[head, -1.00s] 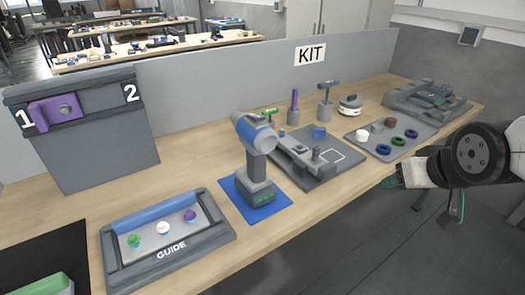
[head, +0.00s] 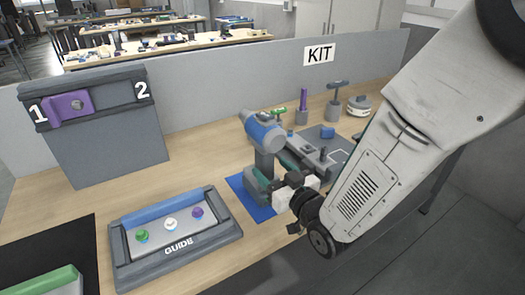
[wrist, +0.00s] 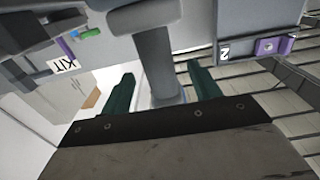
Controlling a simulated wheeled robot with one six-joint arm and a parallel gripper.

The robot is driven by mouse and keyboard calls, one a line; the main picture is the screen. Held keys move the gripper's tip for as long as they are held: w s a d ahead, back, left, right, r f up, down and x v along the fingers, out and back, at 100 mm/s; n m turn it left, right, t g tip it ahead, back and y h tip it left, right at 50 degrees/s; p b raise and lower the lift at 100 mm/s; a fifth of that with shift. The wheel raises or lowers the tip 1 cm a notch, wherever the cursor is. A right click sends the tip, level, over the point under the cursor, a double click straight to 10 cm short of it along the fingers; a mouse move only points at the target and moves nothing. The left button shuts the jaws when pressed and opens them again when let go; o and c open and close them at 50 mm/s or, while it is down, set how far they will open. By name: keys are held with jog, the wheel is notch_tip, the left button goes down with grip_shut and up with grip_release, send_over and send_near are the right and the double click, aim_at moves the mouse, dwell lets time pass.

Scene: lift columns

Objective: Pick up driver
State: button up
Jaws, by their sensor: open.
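The driver (head: 264,138) is a grey and blue power tool standing upright on a blue mat (head: 236,184) on the table. In the wrist view my gripper (wrist: 160,82) is open, with a finger on each side of the handle. Whether either finger touches it, I cannot tell.
The guide tray (head: 170,250) with several coloured pieces lies at the front left. The grey panel (head: 105,140) with a purple slider stands behind it. A grey fixture board (head: 340,150) is close behind the driver. Bare table lies between the panel and the driver.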

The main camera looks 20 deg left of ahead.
jog(key=x, duration=0.5)
jog(key=shift+w+a+f, duration=0.15)
jog(key=shift+w+f, duration=0.05)
jog(key=c, duration=1)
jog(key=shift+r, duration=0.1)
grip_shut()
jog(key=shift+r, duration=0.15)
